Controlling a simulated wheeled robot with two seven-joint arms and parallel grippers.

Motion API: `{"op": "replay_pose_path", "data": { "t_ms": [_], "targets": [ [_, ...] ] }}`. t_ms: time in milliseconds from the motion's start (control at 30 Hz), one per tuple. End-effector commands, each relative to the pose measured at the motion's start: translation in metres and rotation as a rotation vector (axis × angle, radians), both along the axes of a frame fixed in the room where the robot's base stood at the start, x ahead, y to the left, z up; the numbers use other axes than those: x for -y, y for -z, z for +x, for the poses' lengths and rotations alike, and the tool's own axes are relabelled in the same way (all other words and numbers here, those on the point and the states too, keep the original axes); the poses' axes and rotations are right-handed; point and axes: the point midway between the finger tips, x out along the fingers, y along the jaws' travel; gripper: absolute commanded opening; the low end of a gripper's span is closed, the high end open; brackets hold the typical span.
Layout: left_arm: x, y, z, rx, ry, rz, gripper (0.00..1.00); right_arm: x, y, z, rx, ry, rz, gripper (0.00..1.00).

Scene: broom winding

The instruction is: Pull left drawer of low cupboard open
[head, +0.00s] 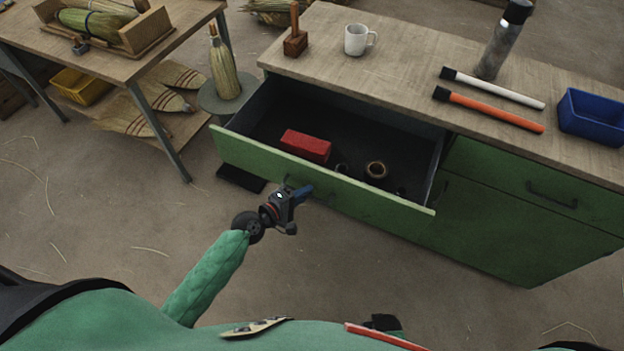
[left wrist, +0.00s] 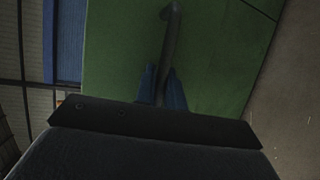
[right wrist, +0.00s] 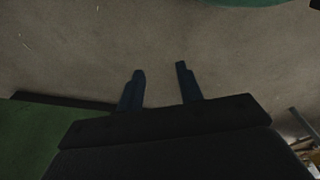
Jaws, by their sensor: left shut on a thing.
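The left drawer (head: 320,178) of the low green cupboard (head: 500,225) stands well out, with its inside in view. In it lie a red box (head: 306,146), a brownish ring or roll (head: 376,169) and small dark items. My left gripper (head: 304,193) is at the drawer's front, shut on its dark handle. The left wrist view shows the blue fingers (left wrist: 163,88) on both sides of the handle bar (left wrist: 171,40), against the green front. My right gripper (right wrist: 160,88) shows only in its wrist view, fingers apart, empty, above bare floor.
On the cupboard top are a wooden block with a handle (head: 295,42), a white mug (head: 356,40), a grey bottle (head: 497,45), white (head: 495,90) and orange (head: 490,110) tubes and a blue bin (head: 592,117). A stool with a broom head (head: 223,75) stands close left of the drawer.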

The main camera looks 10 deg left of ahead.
Motion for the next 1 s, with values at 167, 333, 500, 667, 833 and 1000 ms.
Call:
{"op": "replay_pose_path", "data": {
  "t_ms": [167, 333, 500, 667, 833, 1000],
  "targets": [
    [-0.006, 0.001, -0.016, -0.001, 0.000, 0.001, 0.00, -0.003, -0.004, -0.009, -0.015, 0.002, 0.004, 0.36],
    [-0.007, 0.000, -0.021, -0.001, 0.000, 0.000, 0.00, -0.005, -0.006, -0.006, -0.012, 0.003, 0.005, 0.36],
    [-0.007, 0.000, -0.021, -0.001, 0.000, -0.001, 0.00, -0.005, -0.008, -0.001, -0.007, 0.003, 0.005, 0.36],
    [-0.007, 0.000, -0.021, -0.001, -0.001, -0.001, 0.00, -0.003, -0.008, 0.000, -0.006, 0.002, 0.003, 0.36],
    [-0.007, 0.000, -0.021, -0.001, -0.001, -0.001, 0.19, 0.001, -0.007, -0.001, -0.007, 0.000, -0.001, 0.36],
    [-0.008, 0.000, -0.021, -0.001, -0.001, -0.001, 0.19, 0.003, -0.006, -0.002, -0.008, -0.001, -0.004, 0.36]
  ]
}}
